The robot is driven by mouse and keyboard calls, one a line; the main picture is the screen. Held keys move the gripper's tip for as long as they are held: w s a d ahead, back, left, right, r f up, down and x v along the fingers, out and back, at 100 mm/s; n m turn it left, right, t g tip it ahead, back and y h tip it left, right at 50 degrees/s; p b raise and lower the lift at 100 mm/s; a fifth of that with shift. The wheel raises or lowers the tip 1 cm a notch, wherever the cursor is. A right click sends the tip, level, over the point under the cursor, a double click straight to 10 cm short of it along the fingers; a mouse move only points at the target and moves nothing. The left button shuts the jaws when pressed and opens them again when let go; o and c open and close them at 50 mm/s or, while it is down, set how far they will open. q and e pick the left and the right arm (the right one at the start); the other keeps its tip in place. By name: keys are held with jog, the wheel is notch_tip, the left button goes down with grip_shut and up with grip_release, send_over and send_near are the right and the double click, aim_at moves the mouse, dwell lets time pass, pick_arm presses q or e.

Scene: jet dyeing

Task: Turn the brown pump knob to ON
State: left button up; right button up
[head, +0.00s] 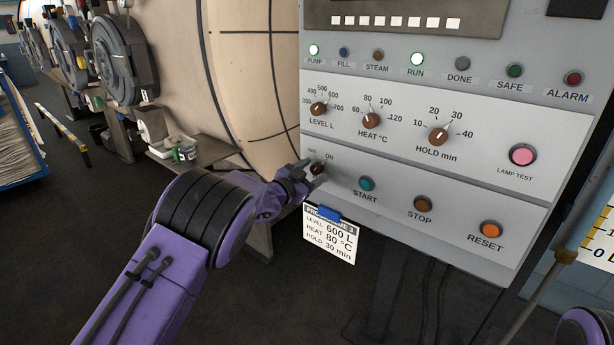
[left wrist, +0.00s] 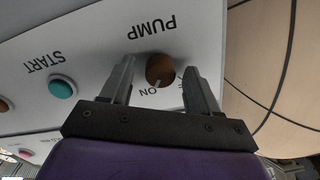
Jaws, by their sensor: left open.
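The brown pump knob (head: 318,168) sits at the lower left of the grey control panel (head: 400,165), under OFF and ON labels. In the left wrist view the knob (left wrist: 160,68) appears upside down, its white mark pointing toward the ON label. My left gripper (head: 309,174) is at the knob. In the left wrist view its open fingers (left wrist: 162,80) stand on either side of the knob, with gaps visible; the OFF label is mostly hidden by a finger. The PUMP lamp (head: 314,50) is lit green. My right gripper is not in view.
The teal START button (head: 367,184) is just right of the knob, with STOP (head: 423,204) and RESET (head: 491,230) beyond. A programme card (head: 329,239) hangs below the panel edge. The large pale vessel (head: 255,75) stands close at left.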

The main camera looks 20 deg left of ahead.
pick_arm(q)
jog(key=b+v, duration=0.1)
jog(key=v, duration=0.9)
jog(key=shift+s, duration=0.1)
